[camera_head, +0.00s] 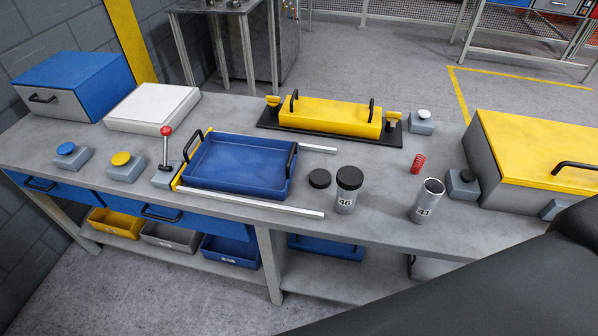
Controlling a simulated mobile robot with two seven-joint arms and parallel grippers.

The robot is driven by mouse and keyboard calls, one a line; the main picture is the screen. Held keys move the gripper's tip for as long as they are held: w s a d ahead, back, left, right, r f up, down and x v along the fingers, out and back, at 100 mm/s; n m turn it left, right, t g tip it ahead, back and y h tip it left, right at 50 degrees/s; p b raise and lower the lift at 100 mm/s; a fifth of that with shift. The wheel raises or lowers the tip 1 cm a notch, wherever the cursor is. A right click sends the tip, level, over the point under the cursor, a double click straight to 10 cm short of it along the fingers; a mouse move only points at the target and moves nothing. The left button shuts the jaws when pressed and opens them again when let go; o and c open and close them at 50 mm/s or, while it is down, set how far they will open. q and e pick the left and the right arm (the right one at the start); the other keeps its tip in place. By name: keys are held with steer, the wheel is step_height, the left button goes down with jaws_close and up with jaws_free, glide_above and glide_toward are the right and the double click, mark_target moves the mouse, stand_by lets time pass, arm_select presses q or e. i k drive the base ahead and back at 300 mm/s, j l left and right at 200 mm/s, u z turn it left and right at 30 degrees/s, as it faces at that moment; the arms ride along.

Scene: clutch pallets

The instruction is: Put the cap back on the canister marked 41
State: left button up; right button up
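The canister marked 41 (425,203) stands upright and open-topped near the front edge of the workbench, right of centre. A loose black cap (319,178) lies flat on the bench to the left. Between them stands the canister marked 46 (346,196), with a black cap (349,177) on its top. The loose cap is close beside the canister marked 46 and apart from the canister marked 41. Neither of my grippers is in view. A large dark shape, probably part of my own arm, fills the lower right corner.
A blue tray (197,187) with black handles sits between metal rails, left of the loose cap. A yellow-lidded case (540,145) stands at right.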

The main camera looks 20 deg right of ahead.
mark_target(432, 189)
steer(key=i+j, duration=0.3)
steer(key=j, duration=0.25)
steer(key=z, duration=1.55)
